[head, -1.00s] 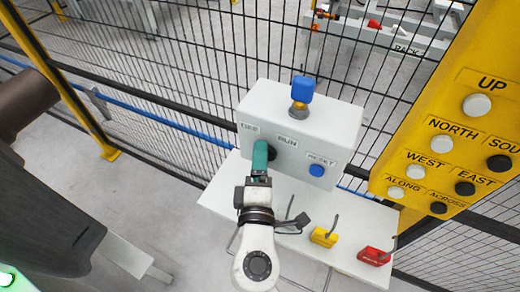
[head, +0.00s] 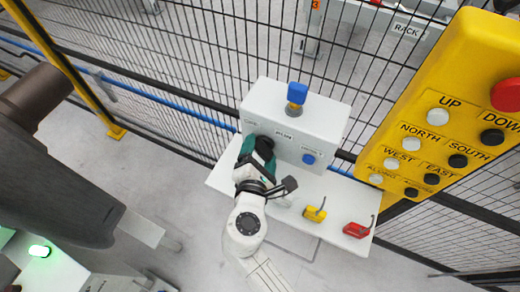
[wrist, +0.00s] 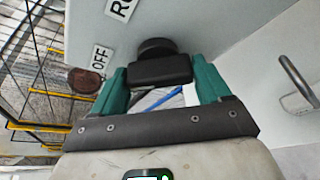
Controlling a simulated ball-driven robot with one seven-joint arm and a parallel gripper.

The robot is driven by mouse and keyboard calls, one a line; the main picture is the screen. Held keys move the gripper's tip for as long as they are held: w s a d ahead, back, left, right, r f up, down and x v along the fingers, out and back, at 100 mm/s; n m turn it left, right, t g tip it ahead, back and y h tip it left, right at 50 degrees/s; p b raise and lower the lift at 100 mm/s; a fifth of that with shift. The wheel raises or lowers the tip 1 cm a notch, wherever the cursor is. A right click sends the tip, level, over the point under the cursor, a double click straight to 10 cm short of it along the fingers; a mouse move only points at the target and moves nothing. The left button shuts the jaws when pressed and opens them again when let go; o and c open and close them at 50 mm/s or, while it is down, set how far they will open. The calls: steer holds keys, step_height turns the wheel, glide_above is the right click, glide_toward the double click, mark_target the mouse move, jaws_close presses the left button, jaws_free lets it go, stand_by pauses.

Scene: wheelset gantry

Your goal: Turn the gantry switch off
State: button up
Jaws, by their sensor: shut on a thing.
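The gantry switch is a black rotary knob (head: 265,143) on the front of a white box (head: 322,118), below a blurred label and the RUN label. In the wrist view the knob (wrist: 158,66) sits between my green fingers, with the OFF label at its left and RUN above left. My gripper (head: 256,148) is shut on the knob's black handle; its fingers (wrist: 160,80) flank it on both sides. The handle lies crosswise between the fingers. Which label it points to I cannot tell.
A blue button (head: 308,159) and a blue-topped fitting (head: 297,94) are on the box. A white shelf (head: 330,228) below bears a yellow padlock (head: 314,214) and a red padlock (head: 357,230). A yellow button pendant (head: 440,95) hangs at right. Mesh fence stands behind.

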stand_by(0.4)
steer(key=o, duration=1)
steer(key=shift+s, duration=0.1)
steer(key=b+v, duration=0.1)
steer(key=v, duration=0.9)
steer(key=shift+s+a+r+b, duration=0.1)
steer(key=shift+s+r+b, duration=0.1)
steer(key=shift+b, duration=0.15)
steer(key=shift+f, duration=0.1)
